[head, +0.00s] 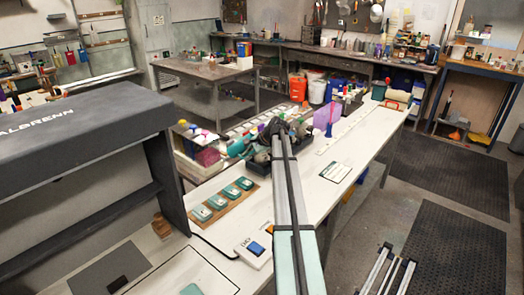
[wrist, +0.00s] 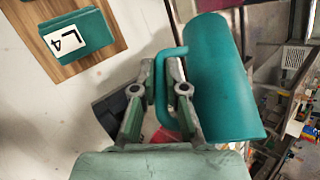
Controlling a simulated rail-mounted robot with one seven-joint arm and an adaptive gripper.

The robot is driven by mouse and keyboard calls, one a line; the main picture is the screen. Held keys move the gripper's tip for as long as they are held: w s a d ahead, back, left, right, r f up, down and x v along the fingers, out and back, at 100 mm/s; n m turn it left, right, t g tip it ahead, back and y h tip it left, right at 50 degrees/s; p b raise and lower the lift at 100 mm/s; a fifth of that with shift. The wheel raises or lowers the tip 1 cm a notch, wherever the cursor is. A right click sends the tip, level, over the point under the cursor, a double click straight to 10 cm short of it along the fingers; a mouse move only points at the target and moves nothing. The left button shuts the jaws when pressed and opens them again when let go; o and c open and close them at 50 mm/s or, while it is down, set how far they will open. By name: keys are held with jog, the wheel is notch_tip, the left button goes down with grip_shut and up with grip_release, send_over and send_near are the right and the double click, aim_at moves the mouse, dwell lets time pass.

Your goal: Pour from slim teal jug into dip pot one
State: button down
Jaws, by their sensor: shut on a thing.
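The slim teal jug (wrist: 222,85) fills the upper right of the wrist view. My gripper (wrist: 165,75) is shut on its handle (wrist: 161,85), with one finger on each side of the bar. The jug's mouth and contents are not visible, and I cannot tell how far it is tilted. In the head view my arm reaches over the long white bench, and its end is small and partly hidden among bench items. A teal shape (head: 238,147) beside it may be the jug. I cannot pick out dip pot one in either view.
A wooden board (head: 225,205) with several teal blocks lies on the bench; one block (wrist: 78,38) is labelled L4. A blue-and-white box (head: 253,252) and a card (head: 337,173) lie nearby. A dark grey machine (head: 80,150) stands left. A purple container (head: 326,113) stands farther along.

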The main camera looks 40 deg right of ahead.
jog(key=shift+w+a+r+t+y+b, duration=0.2)
jog(key=shift+r+t+y+b, duration=0.2)
jog(key=shift+t+y+b, duration=0.3)
dwell(1.3)
jog(key=shift+f+t+y+b, duration=0.35)
jog(key=shift+t+y+b, duration=0.25)
jog(key=shift+b, duration=0.55)
dwell(1.2)
jog(key=shift+s+d+r+t+y, duration=0.15)
jog(key=shift+r+t+y, duration=0.1)
jog(key=shift+t+y, duration=0.15)
dwell(1.3)
